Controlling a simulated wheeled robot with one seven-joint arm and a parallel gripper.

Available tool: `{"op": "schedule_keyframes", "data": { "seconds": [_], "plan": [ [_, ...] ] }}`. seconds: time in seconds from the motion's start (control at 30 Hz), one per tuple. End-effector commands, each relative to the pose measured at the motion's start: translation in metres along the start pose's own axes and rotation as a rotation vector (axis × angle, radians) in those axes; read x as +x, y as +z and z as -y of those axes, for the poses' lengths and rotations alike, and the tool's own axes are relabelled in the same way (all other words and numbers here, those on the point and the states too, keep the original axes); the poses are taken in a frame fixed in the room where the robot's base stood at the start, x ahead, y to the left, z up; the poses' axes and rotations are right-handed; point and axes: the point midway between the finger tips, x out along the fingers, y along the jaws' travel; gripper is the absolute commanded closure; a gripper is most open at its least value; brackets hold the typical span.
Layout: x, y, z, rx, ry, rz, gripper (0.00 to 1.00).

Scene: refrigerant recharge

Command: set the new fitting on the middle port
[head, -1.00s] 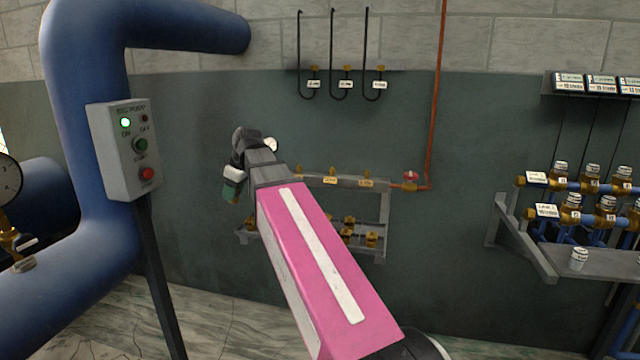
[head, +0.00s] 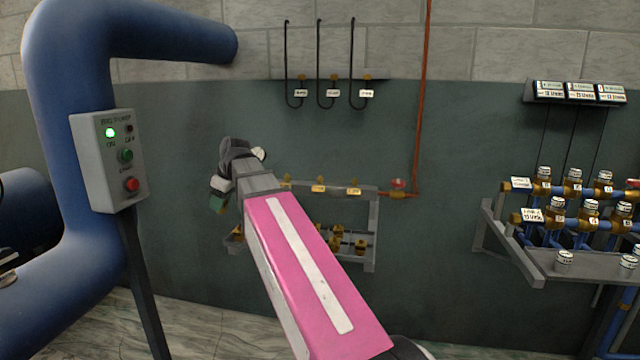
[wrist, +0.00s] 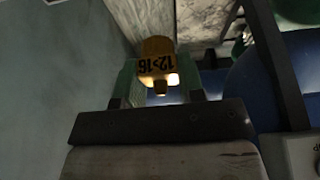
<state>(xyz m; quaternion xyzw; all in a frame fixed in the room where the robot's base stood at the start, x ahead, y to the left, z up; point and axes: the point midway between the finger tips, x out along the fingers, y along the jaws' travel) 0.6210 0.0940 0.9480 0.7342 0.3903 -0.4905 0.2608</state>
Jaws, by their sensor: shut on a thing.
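My gripper (head: 218,204) is at the end of my pink arm, left of the wall manifold in the head view. In the wrist view, its green fingers (wrist: 158,82) are shut on a brass-yellow fitting (wrist: 156,55) marked "12>16". In the head view I cannot make out the held fitting. The manifold rail (head: 369,196) carries brass ports with pale labels; the middle port (head: 318,188) shows just right of my arm. My gripper is apart from the ports, and my arm hides the rail's left part.
A lower shelf (head: 368,266) holds several brass fittings (head: 337,240). Black hoses (head: 319,60) hang above the manifold. A red pipe (head: 420,110) runs down at its right. A control box (head: 109,160) and blue pipe (head: 60,100) stand left. A valve rack (head: 565,215) stands right.

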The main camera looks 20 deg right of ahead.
Motion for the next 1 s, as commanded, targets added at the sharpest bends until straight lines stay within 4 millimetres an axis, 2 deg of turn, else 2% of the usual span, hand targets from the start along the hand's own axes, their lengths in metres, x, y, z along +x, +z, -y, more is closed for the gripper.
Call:
{"op": "schedule_keyframes", "data": {
  "seconds": [0.47, 0.57, 0.67, 0.77, 1.0],
  "plan": [
    [0.0, 0.0, 0.0, 0.001, 0.0, 0.0, 0.91],
    [-0.003, 0.001, -0.006, 0.011, 0.005, 0.0, 0.91],
    [-0.01, 0.006, -0.021, 0.044, 0.019, 0.001, 0.91],
    [-0.023, 0.016, -0.047, 0.102, 0.043, 0.002, 0.91],
    [-0.067, 0.054, -0.123, 0.285, 0.118, 0.005, 0.91]
  ]
}}
